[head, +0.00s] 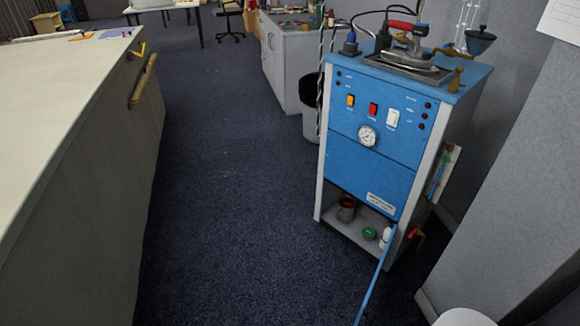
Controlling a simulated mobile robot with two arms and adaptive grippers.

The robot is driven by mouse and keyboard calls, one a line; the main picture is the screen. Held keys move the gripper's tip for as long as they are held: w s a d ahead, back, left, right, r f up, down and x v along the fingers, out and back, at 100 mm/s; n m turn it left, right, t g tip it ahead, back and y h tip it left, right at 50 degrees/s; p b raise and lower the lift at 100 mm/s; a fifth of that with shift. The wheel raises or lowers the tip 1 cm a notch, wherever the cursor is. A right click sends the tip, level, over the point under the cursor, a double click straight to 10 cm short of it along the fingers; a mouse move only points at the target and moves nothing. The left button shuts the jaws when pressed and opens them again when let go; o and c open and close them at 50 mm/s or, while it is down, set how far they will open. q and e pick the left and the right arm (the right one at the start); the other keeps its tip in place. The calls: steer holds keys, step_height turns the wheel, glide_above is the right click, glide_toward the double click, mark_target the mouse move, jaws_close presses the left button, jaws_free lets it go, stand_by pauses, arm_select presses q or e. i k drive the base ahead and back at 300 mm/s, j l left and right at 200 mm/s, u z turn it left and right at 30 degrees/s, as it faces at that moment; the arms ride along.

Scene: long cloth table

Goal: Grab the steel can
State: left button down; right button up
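I cannot make out a steel can in the head view. Neither of my grippers shows in this view. A long table (60,85) with a pale top and grey sides fills the left side. Its visible top is bare near me, with a few small flat items at the far end, too small to tell apart.
A blue machine (375,150) with a gauge stands at the right, an iron (408,60) on top. A dark bin (309,95) and grey cabinet (290,62) stand behind. The carpet (235,200) between is clear.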

mark_target(347, 205)
steer(key=i+j+u, duration=0.25)
steer(key=i, duration=0.45)
steer(key=i+u, duration=0.25)
steer(key=i, duration=0.4)
steer(key=i+j+z, duration=0.1)
steer(key=i+z, duration=0.4)
steer(key=i+j+z, duration=0.2)
steer(key=z, duration=0.25)
steer(key=i+j+z, duration=0.35)
steer(key=z, duration=0.15)
